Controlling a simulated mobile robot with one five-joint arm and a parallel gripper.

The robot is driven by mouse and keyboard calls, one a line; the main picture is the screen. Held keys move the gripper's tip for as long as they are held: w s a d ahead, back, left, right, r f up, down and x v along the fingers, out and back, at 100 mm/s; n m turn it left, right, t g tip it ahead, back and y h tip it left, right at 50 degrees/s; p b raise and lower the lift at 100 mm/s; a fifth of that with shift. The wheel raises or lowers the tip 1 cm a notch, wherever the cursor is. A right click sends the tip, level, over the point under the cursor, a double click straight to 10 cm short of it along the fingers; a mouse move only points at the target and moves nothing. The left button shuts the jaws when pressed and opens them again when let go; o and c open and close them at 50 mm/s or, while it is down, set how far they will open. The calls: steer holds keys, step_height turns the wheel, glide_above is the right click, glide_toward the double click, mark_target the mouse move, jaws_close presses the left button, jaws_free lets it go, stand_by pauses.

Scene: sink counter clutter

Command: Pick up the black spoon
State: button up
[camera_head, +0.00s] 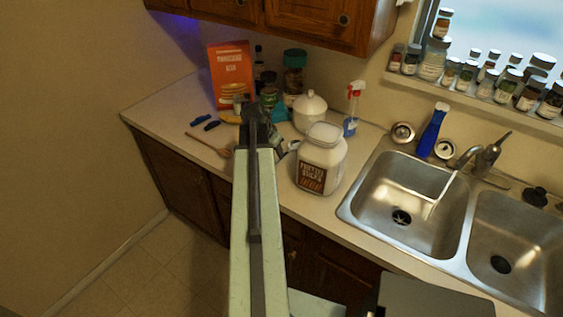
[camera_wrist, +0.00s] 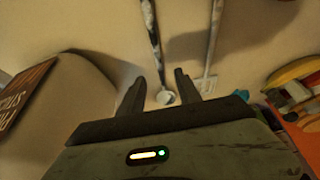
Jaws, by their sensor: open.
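My gripper (camera_wrist: 158,90) is open, its two dark fingers spread over the counter. In the wrist view, a long dark, mottled utensil that looks like the black spoon (camera_wrist: 154,42) runs from the top edge down between the fingertips. Its small rounded pale end (camera_wrist: 166,97) lies between the fingers; whether they touch it I cannot tell. In the head view my gripper (camera_head: 258,120) is over the back of the counter, and my arm covers much of the area below it. I cannot make out the black spoon there.
A second slender utensil (camera_wrist: 213,45) lies to the right in the wrist view. The white pretzel jar (camera_head: 322,158) stands close on the right. An orange box (camera_head: 231,74), bottles and a white lidded pot (camera_head: 309,112) stand behind.

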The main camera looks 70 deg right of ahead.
mark_target(277, 160)
steer(key=shift+f, duration=0.15)
steer(key=b+x, duration=0.4)
steer(key=x, duration=0.1)
steer(key=shift+f+b, duration=0.2)
steer(key=shift+b, duration=0.2)
steer(key=shift+r, duration=0.2)
jaws_close()
